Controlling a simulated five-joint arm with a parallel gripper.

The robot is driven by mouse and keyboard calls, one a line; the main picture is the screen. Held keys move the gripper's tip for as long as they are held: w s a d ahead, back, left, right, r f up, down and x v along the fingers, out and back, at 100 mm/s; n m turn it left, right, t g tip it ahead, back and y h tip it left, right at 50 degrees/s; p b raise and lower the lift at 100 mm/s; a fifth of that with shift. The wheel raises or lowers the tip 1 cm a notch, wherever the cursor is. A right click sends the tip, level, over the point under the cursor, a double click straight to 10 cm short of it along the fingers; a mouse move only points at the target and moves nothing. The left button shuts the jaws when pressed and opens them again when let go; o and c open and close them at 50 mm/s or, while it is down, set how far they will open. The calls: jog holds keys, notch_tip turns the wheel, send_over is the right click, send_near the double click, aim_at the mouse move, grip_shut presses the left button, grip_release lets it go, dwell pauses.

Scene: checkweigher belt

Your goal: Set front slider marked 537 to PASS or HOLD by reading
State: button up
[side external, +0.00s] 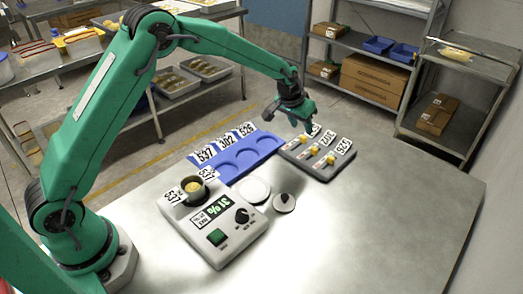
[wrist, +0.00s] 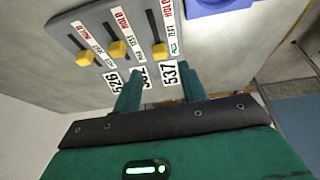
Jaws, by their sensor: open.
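The grey slider panel (side external: 318,172) lies at the table's far right, with three yellow knobs. In the wrist view the slider marked 537 is rightmost; its yellow knob (wrist: 159,50) sits beside the PASS end of its scale, with HOLD at the far end. The 302 knob (wrist: 118,48) and 526 knob (wrist: 85,58) sit near TEST. My gripper (side external: 303,124) is open and empty over the panel's label end; its fingers (wrist: 157,88) partly hide the 302 label. The checkweigher (side external: 228,243) carries a cup (side external: 194,187) with a 537 tag; its display (side external: 216,206) seems to read 31 %.
A blue tray (side external: 233,176) with round recesses and number labels stands beside the panel. The table's right side (side external: 400,215) is clear. Shelves stand behind.

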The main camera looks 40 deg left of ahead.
jog(key=shift+v, duration=1.45)
jog(key=s+a+r, duration=0.4)
jog(key=s+r, duration=1.1)
jog(key=s, duration=0.1)
jog(key=s+a+t, duration=0.1)
jog(key=s+a, duration=0.1)
jog(key=s, duration=2)
jog(key=shift+a, duration=0.35)
